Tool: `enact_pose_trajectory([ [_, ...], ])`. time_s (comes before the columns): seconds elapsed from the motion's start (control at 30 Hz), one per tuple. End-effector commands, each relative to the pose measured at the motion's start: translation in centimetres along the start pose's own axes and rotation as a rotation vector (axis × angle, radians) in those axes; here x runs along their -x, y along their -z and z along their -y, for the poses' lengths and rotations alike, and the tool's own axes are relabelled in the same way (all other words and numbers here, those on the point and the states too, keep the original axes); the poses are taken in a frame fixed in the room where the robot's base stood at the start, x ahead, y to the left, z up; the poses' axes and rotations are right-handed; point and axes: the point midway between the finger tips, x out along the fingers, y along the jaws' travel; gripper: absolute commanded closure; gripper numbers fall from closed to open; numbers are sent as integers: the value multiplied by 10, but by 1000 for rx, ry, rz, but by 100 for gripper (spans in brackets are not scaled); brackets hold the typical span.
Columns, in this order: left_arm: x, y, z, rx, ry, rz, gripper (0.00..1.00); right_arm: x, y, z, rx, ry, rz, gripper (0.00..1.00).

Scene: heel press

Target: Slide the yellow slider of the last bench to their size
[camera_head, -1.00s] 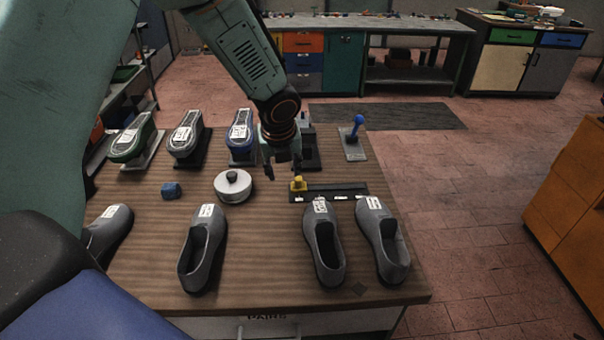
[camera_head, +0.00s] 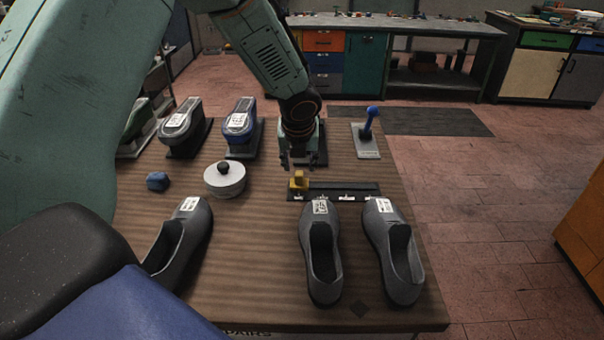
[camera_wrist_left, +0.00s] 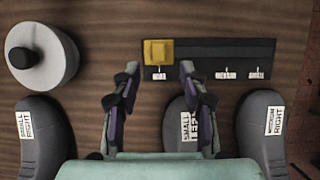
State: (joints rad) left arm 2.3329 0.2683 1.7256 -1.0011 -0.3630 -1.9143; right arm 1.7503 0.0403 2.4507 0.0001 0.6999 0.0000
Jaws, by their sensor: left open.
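The yellow slider (camera_head: 299,181) sits at the left end of a dark track (camera_head: 345,188) with white labels along its front edge. It also shows in the left wrist view (camera_wrist_left: 158,52), above a label I cannot read; labels farther right seem to read MEDIUM and SMALL. My left gripper (camera_head: 298,166) is open and empty, just behind and above the slider in the head view. In the left wrist view its fingertips (camera_wrist_left: 159,70) lie either side of the slider, apart from it. My right gripper is not in view.
Grey shoes stand in front: small right (camera_wrist_left: 30,130), small left (camera_wrist_left: 188,120) and medium right (camera_wrist_left: 264,125). Behind are shoe forms on stands (camera_head: 240,125) and a blue-knobbed lever (camera_head: 370,125).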

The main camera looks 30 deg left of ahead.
Motion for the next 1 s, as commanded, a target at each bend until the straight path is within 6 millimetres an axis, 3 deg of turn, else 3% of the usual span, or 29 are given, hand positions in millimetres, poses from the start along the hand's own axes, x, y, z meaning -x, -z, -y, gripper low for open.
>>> enact_pose_trajectory([
  [0.1, -22, 2, -1, 2, -2, -4, 57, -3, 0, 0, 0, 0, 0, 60],
  [0.3, -44, 1, 0, 1, -1, -2, 57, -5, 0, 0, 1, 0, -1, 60],
  [0.7, -52, -2, 3, 1, 0, -2, 57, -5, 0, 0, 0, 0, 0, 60],
  [1.0, -52, -2, 3, 1, 0, -2, 83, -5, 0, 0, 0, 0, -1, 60],
])
